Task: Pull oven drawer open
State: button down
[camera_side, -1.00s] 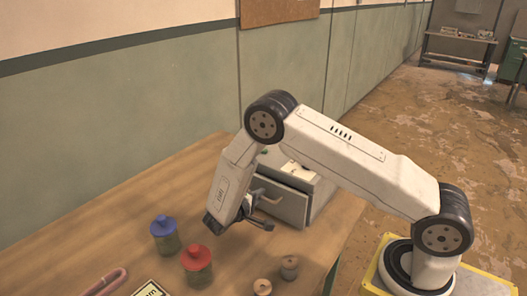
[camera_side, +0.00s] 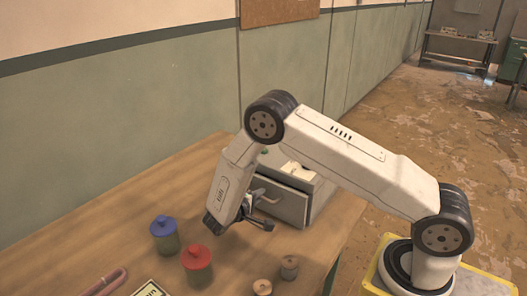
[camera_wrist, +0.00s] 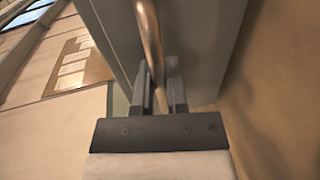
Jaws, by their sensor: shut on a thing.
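The oven (camera_side: 312,182) is a light grey box on the wooden table, with a grey drawer front (camera_side: 284,203) facing my gripper. In the wrist view the drawer front (camera_wrist: 205,45) fills the upper middle. Its metal bar handle (camera_wrist: 150,40) runs down between my fingers. My gripper (camera_wrist: 162,90) is shut on the handle, with one dark finger on each side of it. In the side view my gripper (camera_side: 258,212) is at the drawer front, and the arm hides part of the oven and the handle.
A blue-lidded jar (camera_side: 165,236) and a red-lidded jar (camera_side: 197,264) stand in front of the oven on the table (camera_side: 110,235). A pink tube (camera_side: 105,283) and a sign card (camera_side: 150,289) are at the front.

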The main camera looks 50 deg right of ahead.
jog(key=shift+f+v, duration=0.2)
jog(key=shift+v, duration=0.85)
jog(key=shift+f+v, duration=0.25)
jog(key=shift+v, duration=0.75)
jog(key=c, duration=0.7)
grip_release()
jog(key=shift+o, duration=0.2)
jog(key=shift+r, duration=0.1)
jog(key=s+a+r, duration=0.1)
jog(key=s+r, duration=1.1)
jog(key=s, duration=0.2)
jog(key=shift+a+r, duration=0.35)
jog(key=shift+r, duration=0.05)
jog(key=shift+c, duration=0.2)
